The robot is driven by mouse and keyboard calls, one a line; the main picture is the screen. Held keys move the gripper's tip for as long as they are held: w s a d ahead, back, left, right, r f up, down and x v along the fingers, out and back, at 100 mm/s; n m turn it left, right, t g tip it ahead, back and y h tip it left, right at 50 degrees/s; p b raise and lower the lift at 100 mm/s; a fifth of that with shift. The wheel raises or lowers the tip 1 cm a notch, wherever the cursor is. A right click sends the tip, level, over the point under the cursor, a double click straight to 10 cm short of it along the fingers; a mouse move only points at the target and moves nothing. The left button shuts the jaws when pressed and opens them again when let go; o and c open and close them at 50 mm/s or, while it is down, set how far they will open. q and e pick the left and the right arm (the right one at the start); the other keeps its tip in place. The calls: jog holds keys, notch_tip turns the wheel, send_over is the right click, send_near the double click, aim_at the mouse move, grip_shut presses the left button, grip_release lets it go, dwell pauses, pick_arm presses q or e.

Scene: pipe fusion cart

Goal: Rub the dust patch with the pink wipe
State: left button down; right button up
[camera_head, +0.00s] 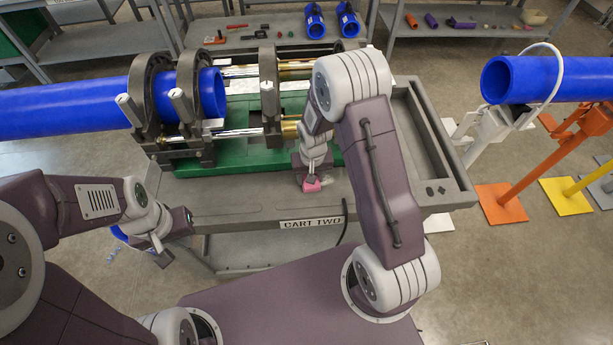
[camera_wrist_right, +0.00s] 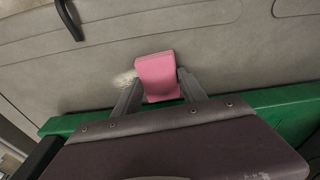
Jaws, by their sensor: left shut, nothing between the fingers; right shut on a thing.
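The pink wipe (camera_head: 311,185) is a small folded pad, seen large in the right wrist view (camera_wrist_right: 157,76). My right gripper (camera_wrist_right: 158,92) is shut on it, with one finger on each side. The wipe is at the grey cart top, just in front of the green machine base; I cannot tell how firmly it touches. The dust patch (camera_wrist_right: 125,80) shows as a pale smudge right beside the wipe, partly hidden by a finger and perhaps by the wipe. My left gripper (camera_head: 163,259) is shut and empty, low by the cart's front left corner.
The pipe clamping machine (camera_head: 265,95) with a blue pipe (camera_head: 75,108) stands on the cart behind the wipe. A black handle (camera_wrist_right: 68,18) shows near the cart edge. The front strip of the cart top (camera_head: 240,205) is clear. Orange and yellow stands are at right.

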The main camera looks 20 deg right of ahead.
aim_at(334, 180)
jog(key=shift+s+d+f, duration=0.1)
jog(key=shift+s+d, duration=0.2)
jog(key=shift+d, duration=0.6)
jog(key=shift+s+d+f, duration=0.1)
jog(key=shift+s+d, duration=0.15)
jog(key=shift+d, duration=0.6)
jog(key=shift+s+d+r+p, duration=0.15)
jog(key=shift+d+p, duration=0.1)
jog(key=shift+d, duration=0.4)
jog(key=shift+s+d+f+p, duration=0.1)
jog(key=shift+s+d+p, duration=0.1)
jog(key=shift+d, duration=0.5)
jog(key=shift+s+d+r+p, duration=0.1)
jog(key=shift+d+p, duration=0.15)
jog(key=shift+d, duration=0.4)
notch_tip(334, 180, up, 6)
jog(key=p, duration=0.5)
jog(key=shift+w, duration=0.1)
notch_tip(334, 180, up, 3)
jog(key=p, duration=0.2)
jog(key=shift+p, duration=0.4)
jog(key=shift+w, duration=0.1)
